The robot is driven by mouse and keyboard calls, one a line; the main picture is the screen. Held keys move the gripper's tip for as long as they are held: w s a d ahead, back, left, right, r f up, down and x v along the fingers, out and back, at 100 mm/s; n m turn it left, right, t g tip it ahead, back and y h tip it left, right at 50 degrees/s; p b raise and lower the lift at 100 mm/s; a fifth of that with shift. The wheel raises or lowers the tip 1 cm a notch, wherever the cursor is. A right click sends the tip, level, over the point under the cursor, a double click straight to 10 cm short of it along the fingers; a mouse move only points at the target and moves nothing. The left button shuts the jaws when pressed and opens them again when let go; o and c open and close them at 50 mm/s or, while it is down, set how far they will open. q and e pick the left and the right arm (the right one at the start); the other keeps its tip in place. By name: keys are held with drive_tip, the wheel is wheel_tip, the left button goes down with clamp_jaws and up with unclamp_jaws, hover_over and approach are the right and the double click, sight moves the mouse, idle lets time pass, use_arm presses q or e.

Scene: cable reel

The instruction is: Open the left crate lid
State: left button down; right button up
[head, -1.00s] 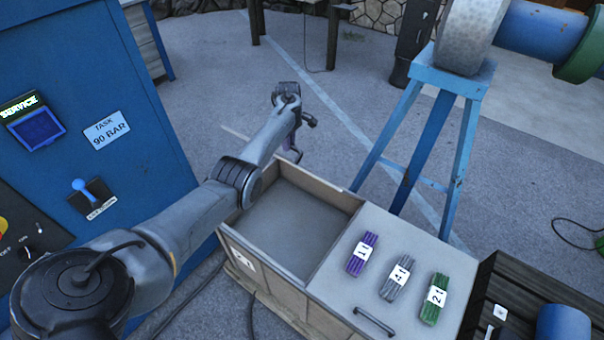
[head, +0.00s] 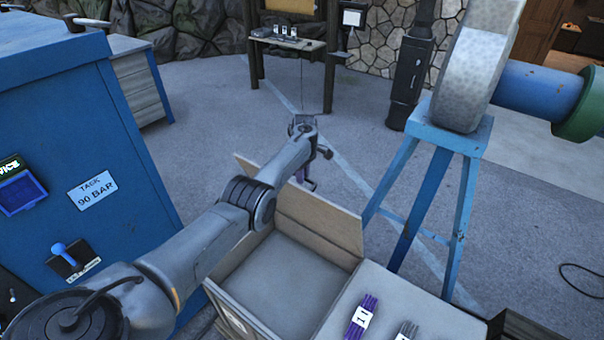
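The wooden crate (head: 232,300) stands at the lower middle, with its left compartment (head: 285,268) open and empty inside. Its left lid (head: 325,222) is a beige panel raised along the compartment's far side, partly hidden behind my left forearm. My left gripper (head: 308,184) is beyond the arm, at the lid's top edge; its fingers are small and partly hidden, so I cannot tell whether they are open or touching the lid. The right lid (head: 425,315) is flat and closed, with a purple bundle (head: 361,317) and a grey bundle (head: 406,332) on it. My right gripper is not in view.
A blue cabinet (head: 75,125) stands close on the left. A blue trestle (head: 425,180) holding a large reel (head: 478,70) stands right of the crate. A small table (head: 290,42) is far back.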

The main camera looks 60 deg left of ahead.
use_arm(q)
drive_tip(key=c, duration=1.1)
unclamp_jaws()
drive_tip(key=shift+s+d+f, duration=0.15)
drive_tip(key=shift+d+f, duration=0.15)
drive_tip(key=shift+f, duration=0.15)
drive_tip(key=shift+a+r, duration=0.15)
drive_tip(key=shift+r, duration=0.05)
wheel_tip(320, 180, up, 11)
drive_tip(key=shift+w+f+b, duration=0.15)
drive_tip(key=shift+w+b, duration=0.2)
drive_tip(key=shift+b, duration=0.05)
drive_tip(key=shift+a, duration=0.1)
